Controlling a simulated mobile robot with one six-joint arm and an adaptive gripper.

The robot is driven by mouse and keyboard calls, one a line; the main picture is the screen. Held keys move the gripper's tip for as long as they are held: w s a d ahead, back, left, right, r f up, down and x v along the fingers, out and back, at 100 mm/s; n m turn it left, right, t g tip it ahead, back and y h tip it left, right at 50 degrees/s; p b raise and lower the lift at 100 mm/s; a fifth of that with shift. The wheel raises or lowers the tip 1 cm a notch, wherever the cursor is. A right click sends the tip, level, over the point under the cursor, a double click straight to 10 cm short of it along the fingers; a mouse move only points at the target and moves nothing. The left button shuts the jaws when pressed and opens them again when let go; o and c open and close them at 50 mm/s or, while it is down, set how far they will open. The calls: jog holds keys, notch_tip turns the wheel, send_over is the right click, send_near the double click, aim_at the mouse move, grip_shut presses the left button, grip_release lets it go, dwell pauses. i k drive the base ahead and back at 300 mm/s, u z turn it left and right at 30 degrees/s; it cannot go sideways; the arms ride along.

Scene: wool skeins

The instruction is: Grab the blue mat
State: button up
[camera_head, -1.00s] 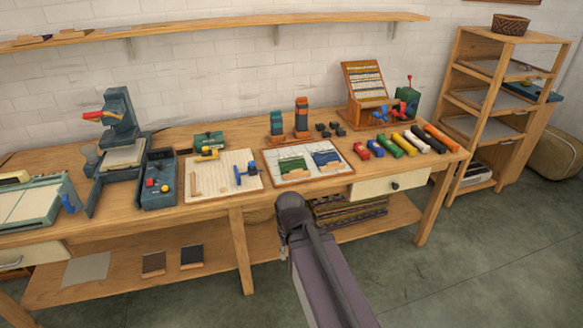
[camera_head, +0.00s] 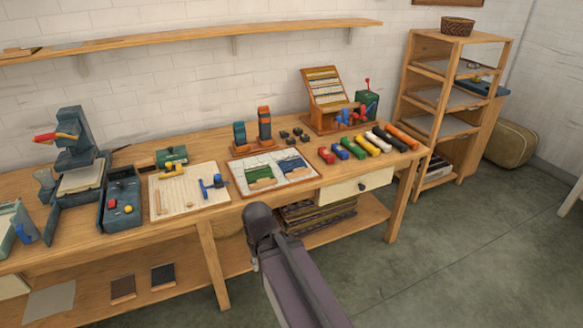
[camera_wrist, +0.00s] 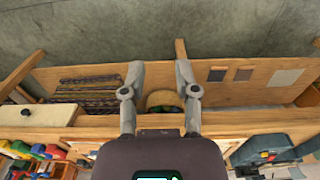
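The blue mat appears to be the small dark blue woven piece (camera_head: 291,166) in the head view. It lies flat on the right half of a wood-framed white board (camera_head: 234,178) on the workbench, beside a green piece (camera_head: 259,175). My arm ends in front of the bench edge, below and nearer than the board; its fingers are hidden in the head view. In the wrist view my gripper (camera_wrist: 159,72) is open, with its two fingers wide apart and nothing between them. I cannot make out the blue mat in the wrist view.
Colored rolls (camera_head: 359,148) lie right of the board. A pegboard (camera_head: 188,203) with tools lies left. Below are a drawer (camera_head: 350,190), folded textiles (camera_head: 317,214) and a lower shelf (camera_head: 204,283). A shelf unit (camera_head: 407,97) stands right; the floor in front is clear.

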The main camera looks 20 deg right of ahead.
aim_at(293, 166)
jog(key=z, duration=0.95)
jog(key=i, duration=0.35)
jog(key=u, duration=0.35)
